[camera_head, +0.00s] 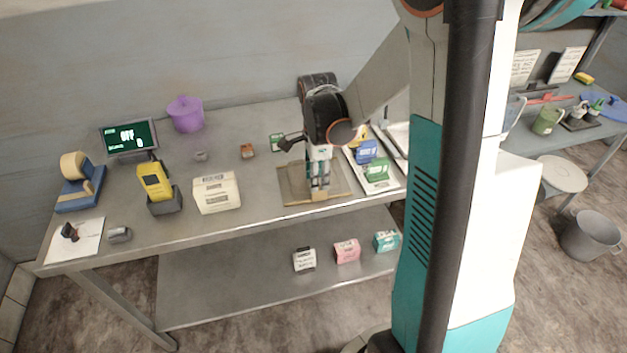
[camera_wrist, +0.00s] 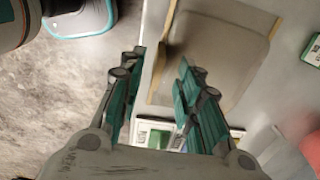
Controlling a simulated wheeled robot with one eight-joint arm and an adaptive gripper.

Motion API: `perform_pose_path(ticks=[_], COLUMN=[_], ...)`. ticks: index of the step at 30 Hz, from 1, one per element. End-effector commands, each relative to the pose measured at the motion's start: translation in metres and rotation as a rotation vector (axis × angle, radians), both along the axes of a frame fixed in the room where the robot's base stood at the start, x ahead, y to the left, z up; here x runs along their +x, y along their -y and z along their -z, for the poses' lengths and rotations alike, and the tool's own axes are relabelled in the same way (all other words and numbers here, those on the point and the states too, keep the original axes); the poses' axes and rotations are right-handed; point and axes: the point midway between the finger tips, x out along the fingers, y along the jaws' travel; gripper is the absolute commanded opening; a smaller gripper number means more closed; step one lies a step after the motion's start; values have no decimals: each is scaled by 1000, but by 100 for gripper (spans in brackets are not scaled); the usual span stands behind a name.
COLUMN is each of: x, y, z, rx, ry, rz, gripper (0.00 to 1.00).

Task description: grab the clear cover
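The clear cover (camera_wrist: 215,52) is a see-through greyish panel with a tan frame, lying flat on the table. It also shows in the head view (camera_head: 295,186) near the table's front edge. A tan bar (camera_wrist: 164,45), perhaps its handle, runs along one edge. My gripper (camera_head: 319,186) points down over the cover's front part. In the wrist view my gripper (camera_wrist: 162,65) has its fingers apart, with the tan bar at the gap between them. Nothing is visibly held, and contact with the bar cannot be told. My arm hides part of the area behind the cover.
A white tray (camera_head: 392,186) with blue and green boxes stands close right of the cover. A cream box (camera_head: 216,193) and a yellow scanner (camera_head: 154,182) stand left. Small boxes (camera_head: 346,250) sit on the lower shelf. The table between cream box and cover is clear.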

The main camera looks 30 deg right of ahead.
Motion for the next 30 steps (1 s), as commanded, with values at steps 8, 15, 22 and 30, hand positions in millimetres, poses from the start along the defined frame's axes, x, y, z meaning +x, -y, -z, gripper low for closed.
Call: perform_pose_path(ticks=[8,15,22,30], x=[-2,-2,-2,-2], y=[1,1,1,1], z=[36,35,35,34], rx=[0,0,0,0], ry=[0,0,0,0], rz=[0,0,0,0], gripper=[32,23,0,0])
